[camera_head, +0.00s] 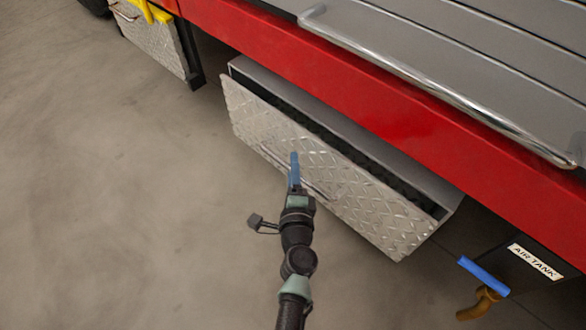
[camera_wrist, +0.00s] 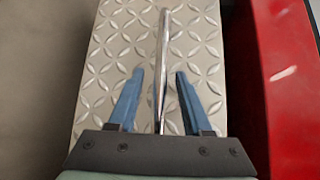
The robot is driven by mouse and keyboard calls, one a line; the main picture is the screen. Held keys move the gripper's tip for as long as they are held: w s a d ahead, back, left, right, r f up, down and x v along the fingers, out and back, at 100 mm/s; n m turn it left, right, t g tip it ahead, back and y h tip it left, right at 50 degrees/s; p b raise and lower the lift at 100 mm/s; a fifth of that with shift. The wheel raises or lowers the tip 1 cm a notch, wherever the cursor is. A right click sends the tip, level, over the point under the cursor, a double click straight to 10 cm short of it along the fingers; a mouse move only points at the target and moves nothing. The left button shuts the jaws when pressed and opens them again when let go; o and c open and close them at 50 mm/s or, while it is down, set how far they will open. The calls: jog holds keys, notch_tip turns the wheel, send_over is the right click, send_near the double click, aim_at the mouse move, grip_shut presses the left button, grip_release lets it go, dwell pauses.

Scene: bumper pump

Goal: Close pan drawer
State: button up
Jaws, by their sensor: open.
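The pan drawer (camera_head: 330,175) has a silver diamond-plate front and hangs below the red body edge. It stands partly open, with a dark gap showing behind its front. My gripper (camera_head: 294,168) is in front of the drawer face, near its middle. In the wrist view my gripper (camera_wrist: 157,88) has its two blue fingers apart, one on each side of the drawer's chrome bar handle (camera_wrist: 162,55). The diamond-plate front (camera_wrist: 112,45) lies behind the fingers. I cannot tell whether the fingers touch the handle or the plate.
The red vehicle edge (camera_head: 390,100) and a chrome rail (camera_head: 430,80) run above the drawer. Another diamond-plate box (camera_head: 150,40) is at the upper left. An air tank label (camera_head: 535,262), a blue bar (camera_head: 483,276) and a brass fitting (camera_head: 482,303) are at lower right. The floor at left is clear.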

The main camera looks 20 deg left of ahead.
grip_shut()
dwell(1.4)
